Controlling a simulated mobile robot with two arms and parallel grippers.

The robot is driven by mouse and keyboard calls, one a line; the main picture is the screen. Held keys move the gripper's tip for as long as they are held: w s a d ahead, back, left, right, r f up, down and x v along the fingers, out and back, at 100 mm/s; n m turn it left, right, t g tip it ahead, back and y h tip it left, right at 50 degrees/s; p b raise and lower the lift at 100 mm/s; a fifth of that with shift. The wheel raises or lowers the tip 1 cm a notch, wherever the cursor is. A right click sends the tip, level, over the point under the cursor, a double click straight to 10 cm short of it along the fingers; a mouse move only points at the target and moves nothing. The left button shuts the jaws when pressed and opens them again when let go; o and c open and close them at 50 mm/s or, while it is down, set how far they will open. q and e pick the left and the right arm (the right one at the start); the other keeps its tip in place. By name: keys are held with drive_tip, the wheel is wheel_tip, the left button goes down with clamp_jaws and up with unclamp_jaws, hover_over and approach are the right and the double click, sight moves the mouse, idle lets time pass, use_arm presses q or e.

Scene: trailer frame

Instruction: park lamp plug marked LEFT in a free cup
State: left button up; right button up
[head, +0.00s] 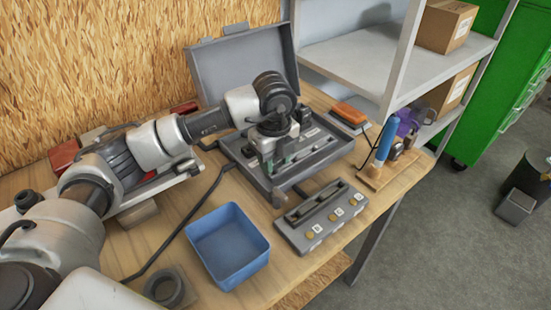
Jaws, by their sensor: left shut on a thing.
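My left gripper (278,162) reaches in from the left and points down over the open grey case (232,150). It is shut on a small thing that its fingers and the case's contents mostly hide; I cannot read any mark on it. A black cable (185,222) runs along the bench up to the case's left side; I cannot tell whether it leads to the held thing. A grey block (293,238) with a long recess, small labels and orange dots lies in front of the case. I cannot make out which cups are free. My right gripper is not in view.
A blue bin (228,246) stands at the bench front, with a dark ring (170,287) to its left. A wooden holder (375,178) with a blue-handled tool stands at the right edge. An orange-topped block (349,113) lies behind. The case lid (240,62) stands upright.

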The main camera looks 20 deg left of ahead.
use_arm(q)
drive_tip(key=shift+s+d+f, duration=0.15)
drive_tip(key=shift+s+f, duration=0.1)
drive_tip(key=shift+f, duration=0.2)
drive_tip(key=o, duration=1.3)
drive_tip(key=shift+r, duration=0.1)
drive_tip(key=shift+w+r+p, duration=0.15)
drive_tip(key=shift+r+p, duration=0.35)
drive_tip(key=shift+r, duration=0.2)
drive_tip(key=shift+w+a+r+p, duration=0.2)
drive_tip(key=shift+a+r+p, duration=0.25)
drive_tip(key=shift+r, duration=0.05)
wheel_tip(320, 180, up, 2)
drive_tip(key=shift+s+d+r+p, duration=0.1)
drive_tip(key=shift+d+p, duration=0.05)
drive_tip(key=shift+p, duration=0.45)
drive_tip(key=shift+r+p, duration=0.9)
drive_tip(key=shift+r, duration=0.4)
